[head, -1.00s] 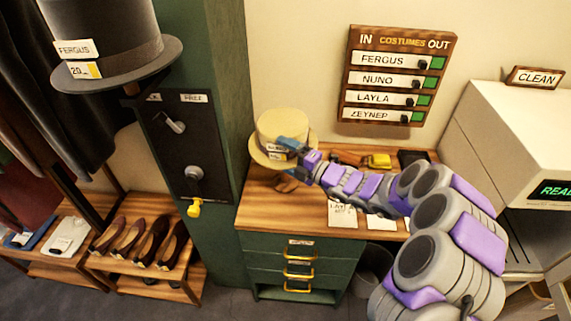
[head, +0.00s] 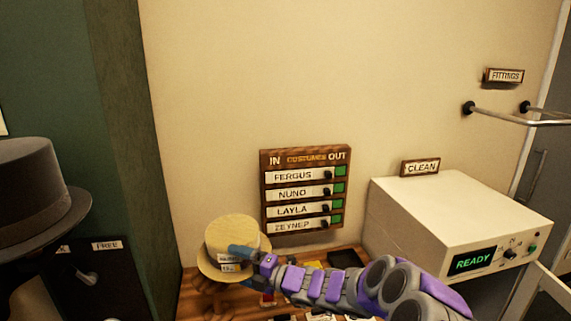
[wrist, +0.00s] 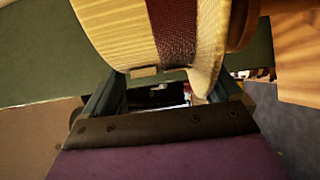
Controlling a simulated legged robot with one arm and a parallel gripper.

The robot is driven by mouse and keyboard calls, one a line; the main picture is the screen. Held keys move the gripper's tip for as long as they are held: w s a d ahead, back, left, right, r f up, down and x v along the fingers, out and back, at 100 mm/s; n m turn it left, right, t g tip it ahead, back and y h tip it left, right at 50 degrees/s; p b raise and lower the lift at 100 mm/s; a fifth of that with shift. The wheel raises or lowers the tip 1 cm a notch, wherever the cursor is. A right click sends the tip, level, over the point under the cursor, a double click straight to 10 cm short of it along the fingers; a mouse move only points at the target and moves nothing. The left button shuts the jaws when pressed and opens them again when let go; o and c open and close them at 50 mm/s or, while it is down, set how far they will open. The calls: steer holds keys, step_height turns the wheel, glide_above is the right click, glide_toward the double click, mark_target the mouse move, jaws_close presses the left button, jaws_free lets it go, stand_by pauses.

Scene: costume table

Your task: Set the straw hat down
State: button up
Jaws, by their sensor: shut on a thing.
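The straw hat (head: 228,231) is pale yellow, with tags on its front, over the left end of the wooden counter (head: 193,301) in the head view. My gripper (head: 243,252) is at the hat's front right side, shut on it. In the wrist view the hat (wrist: 115,30) fills the top, its dark red band and brim showing, with the brim reaching down between my fingers (wrist: 170,92). A wooden piece (wrist: 243,22) is close beside the brim there. Whether the hat's weight rests on anything below is hard to tell.
A grey top hat (head: 38,185) stands at the left by a dark panel marked FREE (head: 105,275). The costumes board (head: 305,190) hangs behind the counter. A white machine reading READY (head: 460,215) stands right. Small items and papers lie on the counter near my arm.

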steer(key=s+d+f+m+t, duration=0.1)
steer(key=d+f, duration=0.1)
steer(key=d, duration=0.7)
steer(key=s+d+f+m+t+h, duration=0.1)
steer(key=d+f, duration=0.2)
steer(key=d, duration=0.7)
steer(key=s+d+f+m+t+h, duration=0.1)
steer(key=d+f+t, duration=0.1)
steer(key=d, duration=0.7)
steer(key=shift+s+d+f, duration=0.25)
steer(key=shift+d+f, duration=0.05)
